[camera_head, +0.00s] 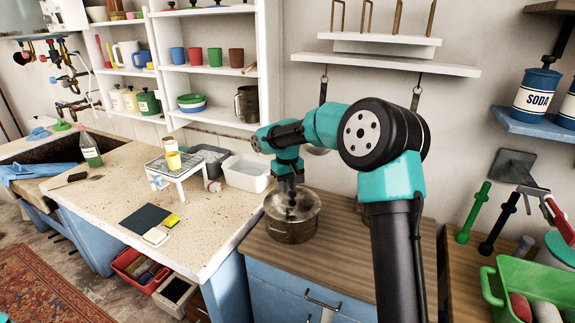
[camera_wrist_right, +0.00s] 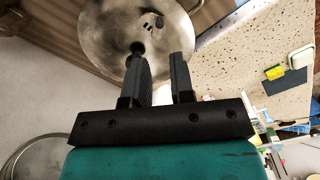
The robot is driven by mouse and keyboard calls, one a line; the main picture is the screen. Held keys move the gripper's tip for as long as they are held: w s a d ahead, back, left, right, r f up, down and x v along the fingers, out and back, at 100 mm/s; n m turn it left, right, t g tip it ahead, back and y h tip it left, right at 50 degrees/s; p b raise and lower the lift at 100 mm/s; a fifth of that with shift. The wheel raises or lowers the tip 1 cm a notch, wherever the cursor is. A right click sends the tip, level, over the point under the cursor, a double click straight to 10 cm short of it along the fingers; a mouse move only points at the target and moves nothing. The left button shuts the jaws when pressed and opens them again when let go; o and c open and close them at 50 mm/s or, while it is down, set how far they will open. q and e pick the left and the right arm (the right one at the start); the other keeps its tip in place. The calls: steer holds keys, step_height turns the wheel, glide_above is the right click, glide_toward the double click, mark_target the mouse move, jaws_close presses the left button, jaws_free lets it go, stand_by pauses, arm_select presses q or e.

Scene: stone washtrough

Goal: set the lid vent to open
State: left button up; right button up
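A metal pot (camera_head: 292,233) stands on the wooden counter with its grey lid (camera_head: 308,207) on top. My right gripper (camera_head: 290,190) points down just above the lid and partly hides it. In the right wrist view the round lid (camera_wrist_right: 108,35) fills the top, with a dark knob (camera_wrist_right: 137,48) near the left fingertip. A small vent (camera_wrist_right: 155,22) with dark openings lies beyond the knob; its setting is too small to tell. The right gripper's fingers (camera_wrist_right: 159,58) are apart with nothing between them. My left gripper is not in view.
A white basin (camera_head: 247,173) stands left of the pot on the speckled stone top. A wall shelf (camera_head: 400,62) hangs above. The wooden counter (camera_head: 335,262) in front of the pot is clear.

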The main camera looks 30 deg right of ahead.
step_height(320, 180, up, 8)
stand_by(0.6)
